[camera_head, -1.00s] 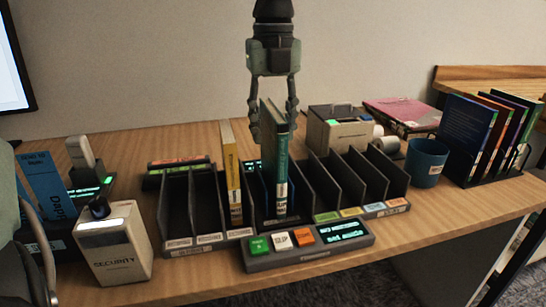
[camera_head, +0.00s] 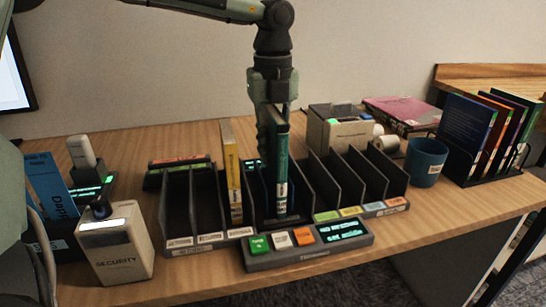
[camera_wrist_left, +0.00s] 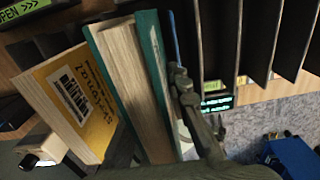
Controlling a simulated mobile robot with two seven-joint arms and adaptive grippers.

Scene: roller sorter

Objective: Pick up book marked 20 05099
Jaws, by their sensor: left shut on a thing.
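A teal book (camera_head: 282,170) stands upright in the middle slot section of the black sorter (camera_head: 205,205). Its spine label is too small to read. My left gripper (camera_head: 275,128) comes down from above and is shut on the top of this book. In the left wrist view the teal book (camera_wrist_left: 154,65) lies between the fingers, one finger (camera_wrist_left: 183,90) against its cover; the other finger is mostly hidden. A yellow book (camera_head: 232,170) stands upright in the slot to its left, and shows its label in the wrist view (camera_wrist_left: 75,98). My right gripper is not in view.
A control panel with lit buttons (camera_head: 308,244) sits in front of the sorter. A white security box (camera_head: 115,248) and blue book (camera_head: 48,185) are at left. A blue mug (camera_head: 426,162) and a rack of books (camera_head: 490,135) are at right. Several sorter slots stand empty.

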